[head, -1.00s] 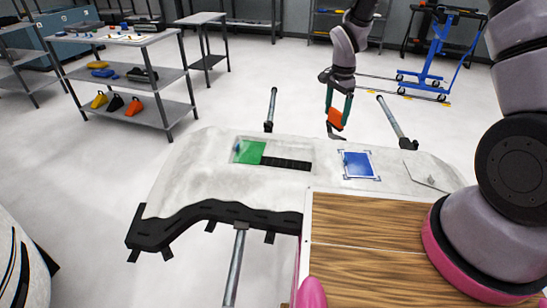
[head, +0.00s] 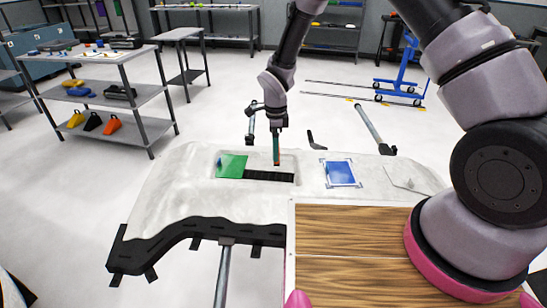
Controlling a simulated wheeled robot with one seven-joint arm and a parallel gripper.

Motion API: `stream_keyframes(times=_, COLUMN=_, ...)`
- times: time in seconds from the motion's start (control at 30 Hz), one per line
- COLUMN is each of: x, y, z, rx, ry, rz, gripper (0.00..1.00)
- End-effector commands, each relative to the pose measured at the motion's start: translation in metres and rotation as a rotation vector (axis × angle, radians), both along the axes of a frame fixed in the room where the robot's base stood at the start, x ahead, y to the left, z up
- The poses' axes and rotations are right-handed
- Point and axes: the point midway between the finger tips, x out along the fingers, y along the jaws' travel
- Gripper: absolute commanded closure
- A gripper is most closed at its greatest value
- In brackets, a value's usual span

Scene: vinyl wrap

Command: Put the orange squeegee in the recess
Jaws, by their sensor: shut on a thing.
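The recess (head: 287,158) is a shallow rectangular pocket in the pale grey panel (head: 190,195). A green sheet (head: 232,166) covers its left part and a black strip (head: 268,176) lies along its front right. My gripper (head: 276,160) points down at the right part of the recess, its fingers close together. It is shut on the orange squeegee, of which only a thin reddish-orange sliver (head: 276,164) shows at the fingertips. The rest of the squeegee is turned edge-on or hidden. I cannot tell whether it touches the recess floor.
A blue sheet (head: 340,173) lies on the panel to the right. A wood-topped surface (head: 345,235) stands in front. Grey posts (head: 368,125) rise behind the panel. A shelf (head: 140,128) at the left holds yellow, black and orange items. Open floor lies behind the panel.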

Motion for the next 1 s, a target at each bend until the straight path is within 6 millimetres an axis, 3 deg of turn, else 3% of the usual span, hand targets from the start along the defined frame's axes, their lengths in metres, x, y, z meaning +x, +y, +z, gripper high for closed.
stream_keyframes(times=0.3, x=0.000, y=-0.001, z=-0.037, rx=0.000, ry=0.001, rz=0.000, gripper=0.58)
stream_keyframes(times=0.67, x=0.000, y=0.000, z=-0.041, rx=0.001, ry=-0.001, rz=0.001, gripper=0.58)
stream_keyframes(times=0.7, x=0.000, y=0.000, z=-0.041, rx=0.001, ry=-0.001, rz=0.001, gripper=0.06)
stream_keyframes(times=0.73, x=0.000, y=0.000, z=-0.041, rx=0.001, ry=-0.001, rz=0.000, gripper=0.00)
stream_keyframes(times=1.0, x=0.001, y=0.000, z=-0.039, rx=0.001, ry=-0.001, rz=0.000, gripper=0.00)
